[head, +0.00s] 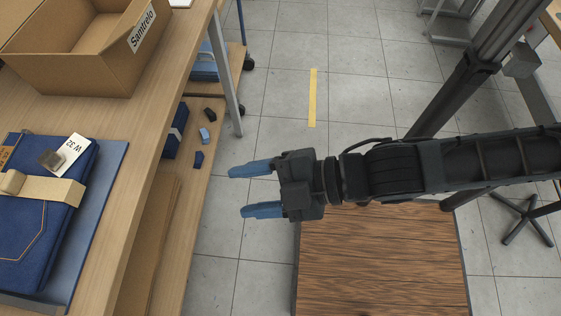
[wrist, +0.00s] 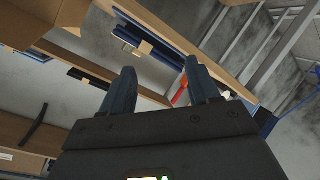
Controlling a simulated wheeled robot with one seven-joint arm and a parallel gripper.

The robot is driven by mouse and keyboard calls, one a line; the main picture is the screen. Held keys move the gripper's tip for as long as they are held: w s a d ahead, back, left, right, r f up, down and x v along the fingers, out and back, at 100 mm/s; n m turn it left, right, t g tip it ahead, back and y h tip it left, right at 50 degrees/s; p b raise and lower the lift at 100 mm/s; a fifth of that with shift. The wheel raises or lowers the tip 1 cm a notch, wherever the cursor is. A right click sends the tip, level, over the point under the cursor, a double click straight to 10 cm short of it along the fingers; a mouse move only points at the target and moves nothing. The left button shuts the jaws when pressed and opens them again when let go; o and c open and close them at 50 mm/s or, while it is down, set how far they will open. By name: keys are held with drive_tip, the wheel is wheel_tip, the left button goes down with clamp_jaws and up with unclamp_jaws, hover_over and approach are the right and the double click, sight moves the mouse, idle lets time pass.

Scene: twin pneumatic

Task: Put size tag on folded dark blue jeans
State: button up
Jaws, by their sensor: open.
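The folded dark blue jeans (head: 45,225) lie on a blue-grey mat (head: 98,215) on the wooden table at the left, with a tan paper band (head: 55,190) across them. A white size tag (head: 76,145) marked "W 32" lies on the upper part of the jeans. My gripper (head: 248,190) is open and empty, right of the table over the floor, well apart from the jeans. Its two fingers also show in the wrist view (wrist: 160,88).
The table's right edge (head: 165,150) lies between my gripper and the jeans. A lower shelf holds small dark and blue pieces (head: 205,135). The tiled floor (head: 275,90) behind my gripper is clear.

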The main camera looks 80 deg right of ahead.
drive_tip(key=s+d+r+m+h, duration=0.1)
drive_tip(key=s+r+m, duration=0.4)
drive_tip(key=m, duration=0.4)
drive_tip(key=shift+s+d+r+m+t, duration=0.15)
drive_tip(key=shift+s+d+m+t, duration=0.25)
drive_tip(key=shift+s, duration=0.2)
